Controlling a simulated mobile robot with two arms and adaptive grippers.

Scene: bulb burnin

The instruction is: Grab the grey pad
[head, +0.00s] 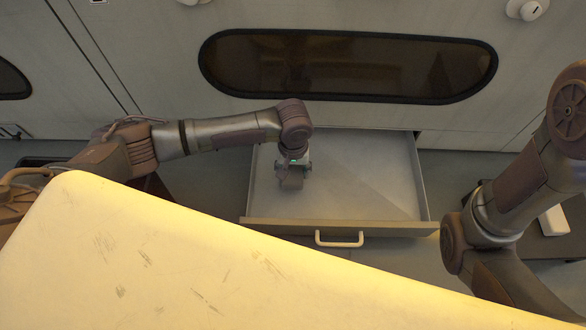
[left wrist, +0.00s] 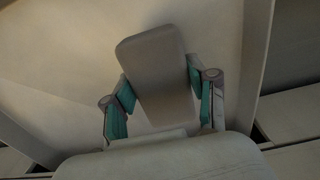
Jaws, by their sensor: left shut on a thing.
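The grey pad (left wrist: 158,65) is a flat block with rounded corners, seen in the left wrist view between the two green-lined fingers of my left gripper (left wrist: 160,100). The gripper is shut on it. In the head view my left gripper (head: 291,180) points down inside the open drawer (head: 360,190), and the pad cannot be made out there. I cannot tell whether the pad still touches the drawer floor. My right arm shows at the right of the head view, but its gripper is not in view.
The drawer's front wall carries a white handle (head: 339,239). A pale scuffed tabletop (head: 170,270) fills the lower left, close to the drawer's front. A wall panel with a dark oval window (head: 348,66) stands behind. The rest of the drawer looks empty.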

